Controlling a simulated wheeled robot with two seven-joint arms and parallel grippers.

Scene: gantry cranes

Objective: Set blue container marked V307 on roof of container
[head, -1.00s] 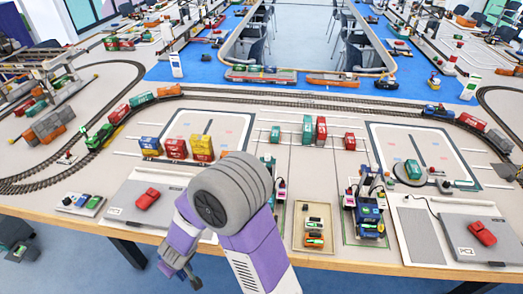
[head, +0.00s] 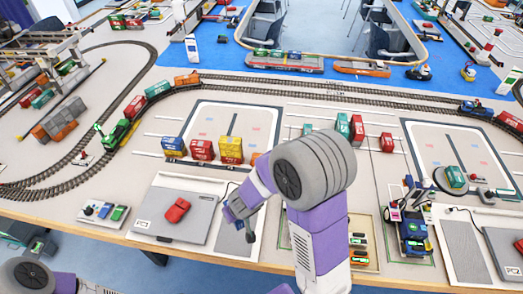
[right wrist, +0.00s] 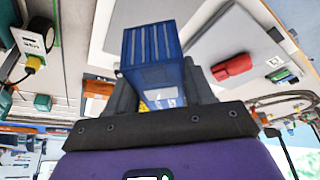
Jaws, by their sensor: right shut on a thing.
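A blue container (right wrist: 152,52) with ribbed walls sits between the fingers of my right gripper (right wrist: 158,88) in the right wrist view. I cannot read its marking. In the head view my right gripper (head: 240,210) hangs over the right part of the left grey pad, and the container is hardly discernible there. Behind it stands a row of containers: a blue one over yellow (head: 172,144), a red one (head: 202,150) and a yellow one (head: 231,149) with red. I cannot tell which roof the task means. My left gripper is out of view; part of that arm shows at bottom left.
A blue vehicle (head: 413,232) stands at right, and a tray (head: 364,262) of small items is partly behind my right arm. Red and green containers (head: 357,130) stand farther back. A curved track (head: 300,83) runs behind.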

